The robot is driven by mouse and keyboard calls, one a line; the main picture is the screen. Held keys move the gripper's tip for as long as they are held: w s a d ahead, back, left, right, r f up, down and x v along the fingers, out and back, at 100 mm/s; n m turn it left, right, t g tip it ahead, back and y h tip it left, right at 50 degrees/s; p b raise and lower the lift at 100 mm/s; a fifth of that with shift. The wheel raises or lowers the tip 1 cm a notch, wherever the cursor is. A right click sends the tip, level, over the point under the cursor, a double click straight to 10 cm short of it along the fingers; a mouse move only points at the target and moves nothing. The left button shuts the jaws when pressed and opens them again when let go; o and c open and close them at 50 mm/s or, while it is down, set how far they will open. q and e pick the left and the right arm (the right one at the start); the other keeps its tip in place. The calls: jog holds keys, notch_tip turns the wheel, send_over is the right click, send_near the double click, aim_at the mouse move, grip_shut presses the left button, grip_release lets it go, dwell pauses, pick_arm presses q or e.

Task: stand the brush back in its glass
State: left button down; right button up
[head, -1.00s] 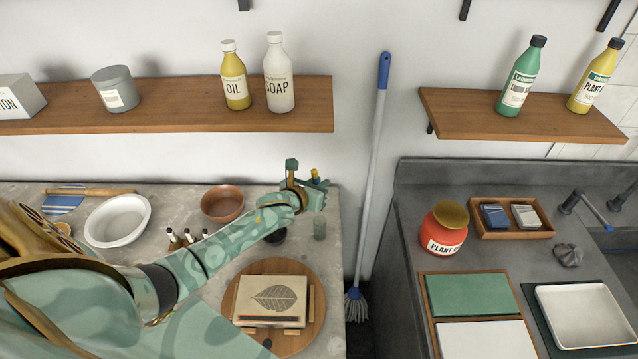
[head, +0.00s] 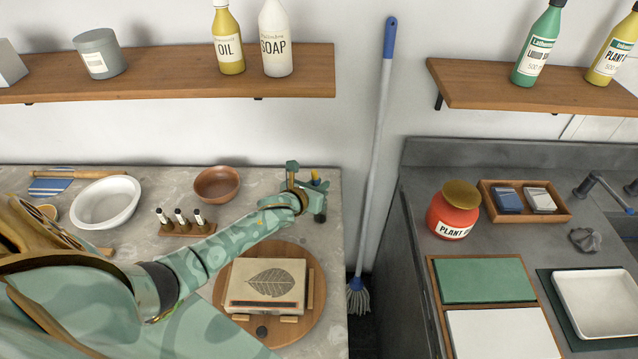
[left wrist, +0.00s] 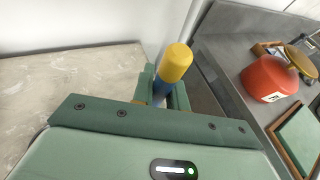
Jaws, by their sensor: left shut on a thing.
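My left gripper (head: 316,190) is shut on the brush (head: 314,174) over the back right corner of the left counter. Only the brush's yellow end shows above the jaws in the head view. In the left wrist view the brush (left wrist: 176,64) stands between the fingers (left wrist: 164,95), its yellow end up and a blue part below. Its lower end is hidden. The glass cannot be made out clearly; the gripper covers the spot where it stood, so I cannot tell whether the brush is inside it. My right gripper is not in view.
A round wooden board (head: 312,318) with a leaf print block (head: 265,283) lies in front of the gripper. A brown bowl (head: 217,184) and a rack of small bottles (head: 188,228) stand to its left. A mop (head: 378,150) leans in the gap to its right.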

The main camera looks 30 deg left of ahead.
pick_arm(q)
jog(key=shift+f, duration=0.3)
jog(key=c, duration=1.3)
grip_release()
jog(key=p+v, duration=0.2)
jog(key=v, duration=1.4)
jog(key=shift+s, duration=0.2)
jog(key=shift+r+p, duration=0.1)
jog(key=shift+p, duration=0.2)
